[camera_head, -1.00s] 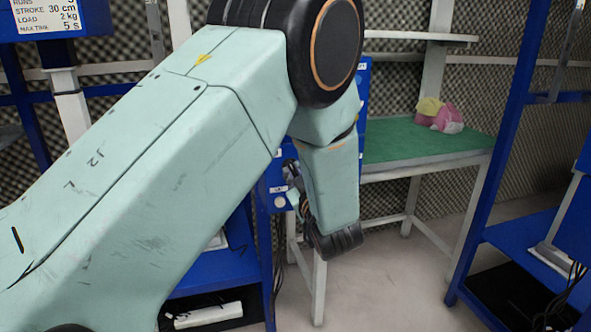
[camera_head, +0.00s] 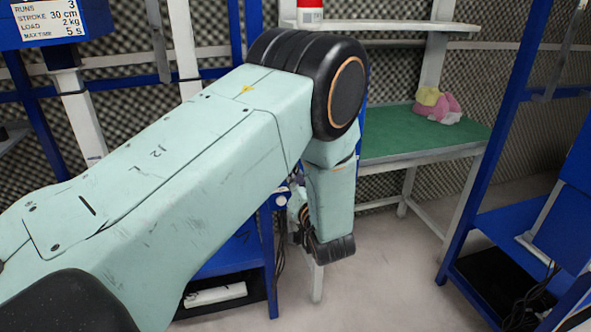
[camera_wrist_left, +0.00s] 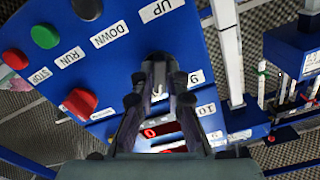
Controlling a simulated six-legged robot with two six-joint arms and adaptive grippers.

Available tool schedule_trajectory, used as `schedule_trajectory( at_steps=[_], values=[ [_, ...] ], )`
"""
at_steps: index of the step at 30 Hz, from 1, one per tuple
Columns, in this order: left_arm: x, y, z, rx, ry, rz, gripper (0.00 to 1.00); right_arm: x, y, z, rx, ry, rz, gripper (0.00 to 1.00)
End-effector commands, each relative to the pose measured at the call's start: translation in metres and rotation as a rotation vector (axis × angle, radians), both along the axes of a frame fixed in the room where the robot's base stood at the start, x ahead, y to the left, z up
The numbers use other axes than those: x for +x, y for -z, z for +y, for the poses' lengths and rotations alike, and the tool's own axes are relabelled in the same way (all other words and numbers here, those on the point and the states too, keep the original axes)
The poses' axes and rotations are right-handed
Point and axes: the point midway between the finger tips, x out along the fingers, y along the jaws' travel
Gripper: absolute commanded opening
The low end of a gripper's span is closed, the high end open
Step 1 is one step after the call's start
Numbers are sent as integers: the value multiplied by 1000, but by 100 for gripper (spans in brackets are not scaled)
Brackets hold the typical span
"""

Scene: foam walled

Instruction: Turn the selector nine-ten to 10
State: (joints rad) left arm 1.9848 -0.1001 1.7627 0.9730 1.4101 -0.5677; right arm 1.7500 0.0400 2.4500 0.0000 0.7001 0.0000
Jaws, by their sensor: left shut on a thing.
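In the left wrist view, a blue control panel (camera_wrist_left: 120,70) fills the left and middle. My left gripper (camera_wrist_left: 158,78) is shut on the selector nine-ten (camera_wrist_left: 158,66), a small dark knob mostly hidden between the fingertips. White label plates marked 9 (camera_wrist_left: 195,77) and 10 (camera_wrist_left: 205,109) sit right of the fingers. I cannot tell which mark the knob points to. In the head view, my left arm comes in from the left and hides most of the panel, and its gripper (camera_head: 300,205) is partly hidden behind the last link. My right gripper is not in view.
The panel also carries a green button (camera_wrist_left: 45,36), a red button (camera_wrist_left: 15,58), a large red knob (camera_wrist_left: 80,103) and a lit red display (camera_wrist_left: 160,130) near the fingers. A green-topped bench (camera_head: 400,142) holds a pink and yellow bundle (camera_head: 438,104). Blue shelving (camera_head: 500,235) stands right.

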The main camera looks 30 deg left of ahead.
Motion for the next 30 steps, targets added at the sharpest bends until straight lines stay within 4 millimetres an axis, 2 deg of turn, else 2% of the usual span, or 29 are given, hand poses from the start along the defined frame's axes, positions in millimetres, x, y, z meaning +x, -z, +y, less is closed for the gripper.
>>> schedule_trajectory(
  at_steps=[1, 9, 25, 26, 30],
  values=[
    [1, -5, 1, 16, -2, 10, 0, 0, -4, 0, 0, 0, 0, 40],
    [1, -4, 1, 74, -2, 75, 0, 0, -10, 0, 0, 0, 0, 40],
    [2, -5, 1, 90, -2, 89, 0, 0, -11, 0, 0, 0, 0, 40],
    [2, -5, 1, 90, -2, 89, 15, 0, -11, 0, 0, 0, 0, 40],
    [1, -4, 1, 88, -2, 90, 27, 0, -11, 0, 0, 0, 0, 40]
  ],
)
